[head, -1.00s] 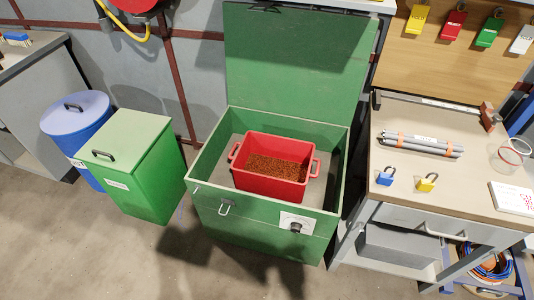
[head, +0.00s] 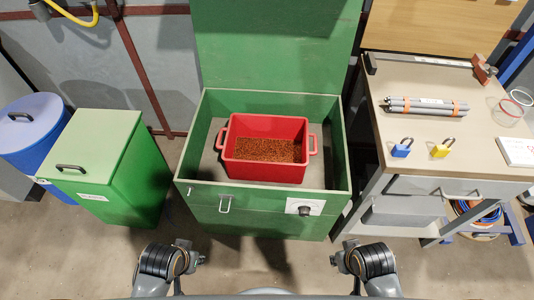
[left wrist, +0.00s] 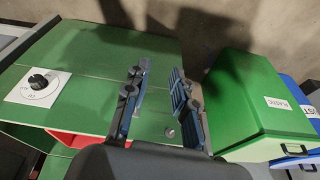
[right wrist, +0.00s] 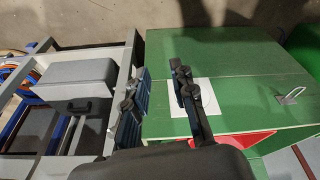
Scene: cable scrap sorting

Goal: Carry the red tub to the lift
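The red tub (head: 265,170) stands upright inside the open green chest (head: 250,215), with a handle at each end and reddish-brown granules inside. Slivers of the tub also show in the left wrist view (left wrist: 68,138) and the right wrist view (right wrist: 235,143). My left gripper (left wrist: 158,78) is open and empty, outside the chest. My right gripper (right wrist: 160,72) is open and empty, also outside the chest. In the head view both arms are low at the bottom edge, apart from the tub. I cannot make out a lift.
The chest's raised lid (head: 275,45) stands behind the tub. A green bin (head: 105,165) and blue drum (head: 40,135) stand left. A workbench (head: 440,75) with rods (head: 425,105) and two padlocks (head: 402,148) stands right. Bare floor lies before the chest.

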